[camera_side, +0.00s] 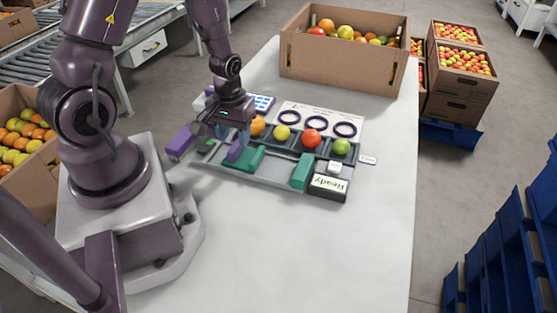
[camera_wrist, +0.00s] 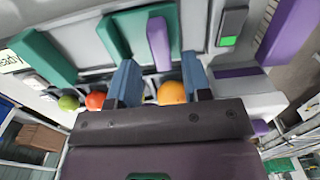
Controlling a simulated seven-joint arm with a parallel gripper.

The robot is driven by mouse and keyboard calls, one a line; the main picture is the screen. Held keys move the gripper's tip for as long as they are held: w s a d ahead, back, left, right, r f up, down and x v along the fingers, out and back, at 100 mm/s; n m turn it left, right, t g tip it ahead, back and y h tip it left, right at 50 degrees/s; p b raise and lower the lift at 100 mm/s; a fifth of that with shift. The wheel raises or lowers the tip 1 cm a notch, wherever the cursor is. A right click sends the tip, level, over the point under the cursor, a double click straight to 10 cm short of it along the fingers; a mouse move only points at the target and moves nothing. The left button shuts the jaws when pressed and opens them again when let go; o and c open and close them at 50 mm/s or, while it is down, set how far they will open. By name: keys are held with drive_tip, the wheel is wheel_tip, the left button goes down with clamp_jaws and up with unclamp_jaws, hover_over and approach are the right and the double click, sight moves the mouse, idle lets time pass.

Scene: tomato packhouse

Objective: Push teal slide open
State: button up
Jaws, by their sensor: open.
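Two teal blocks stand on the grey station in the side view, one left of centre (camera_side: 249,159) and one near the sign (camera_side: 302,171). In the wrist view they show as a block at the upper middle (camera_wrist: 125,35) and one at the left (camera_wrist: 42,55). I cannot tell which is the slide or how far it travels. A thin purple piece (camera_side: 236,150) stands just left of the first teal block. My gripper (camera_side: 232,136) is low over the station's left part, open, with blue fingers apart and nothing visibly held. Contact with the purple piece is unclear.
A row of fruit sits behind the teal blocks: orange (camera_side: 257,126), yellow (camera_side: 282,131), red (camera_side: 311,138) and green (camera_side: 340,147). A larger purple block (camera_side: 180,143) is at the left end. A "Ready" sign (camera_side: 328,185) stands front right. The table in front is clear.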

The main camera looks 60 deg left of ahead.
wheel_tip(320, 180, up, 7)
idle(0.8)
wheel_tip(320, 180, up, 12)
drive_tip(key=m+t, duration=0.1)
drive_tip(key=m, duration=0.4)
hover_over(235, 146)
drive_tip(key=s+d, duration=0.2)
drive_tip(key=d, duration=0.4)
drive_tip(key=s+d+r+m+t, duration=0.2)
drive_tip(key=d+r+m+t, duration=0.2)
drive_tip(key=r, duration=0.5)
drive_tip(key=shift+s+d+r+t, duration=0.25)
drive_tip(key=shift+s+d+t, duration=0.05)
drive_tip(key=shift+d, duration=0.9)
